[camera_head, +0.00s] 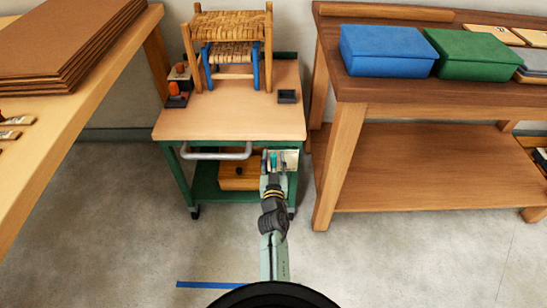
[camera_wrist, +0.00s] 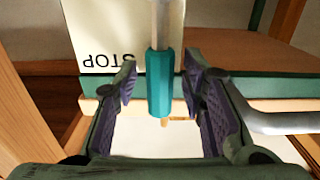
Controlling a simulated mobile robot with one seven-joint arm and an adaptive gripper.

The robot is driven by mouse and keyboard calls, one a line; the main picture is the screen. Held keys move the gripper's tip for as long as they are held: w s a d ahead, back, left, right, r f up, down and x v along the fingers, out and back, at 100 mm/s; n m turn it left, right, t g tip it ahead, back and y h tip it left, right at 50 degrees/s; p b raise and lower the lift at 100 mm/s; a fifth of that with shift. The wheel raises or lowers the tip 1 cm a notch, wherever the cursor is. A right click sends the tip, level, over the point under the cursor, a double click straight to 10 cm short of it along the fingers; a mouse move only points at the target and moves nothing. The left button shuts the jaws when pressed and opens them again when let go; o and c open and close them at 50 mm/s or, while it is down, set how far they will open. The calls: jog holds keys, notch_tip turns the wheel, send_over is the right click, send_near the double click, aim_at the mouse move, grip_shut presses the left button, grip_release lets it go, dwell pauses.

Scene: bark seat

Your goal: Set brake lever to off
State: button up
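The brake lever has a teal grip (camera_wrist: 159,85) on a grey metal shaft and shows in the wrist view at upper middle. A pale plate (camera_wrist: 100,35) behind it carries the word STOP, upside down in this view. My gripper (camera_wrist: 162,92) is open, one finger on each side of the teal grip, with a visible gap on both sides. In the head view my gripper (camera_head: 270,182) is at the front right of the green cart (camera_head: 180,180), just below the small lever (camera_head: 273,160) and pale plate (camera_head: 291,158). Any OFF marking is not readable.
The cart's grey push handle (camera_head: 217,152) lies left of the lever; it also shows close to the right finger in the wrist view (camera_wrist: 270,121). Woven stools (camera_head: 232,28) stand on the cart top. Wooden benches (camera_head: 345,150) flank it.

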jog(key=shift+c, duration=0.5)
grip_shut()
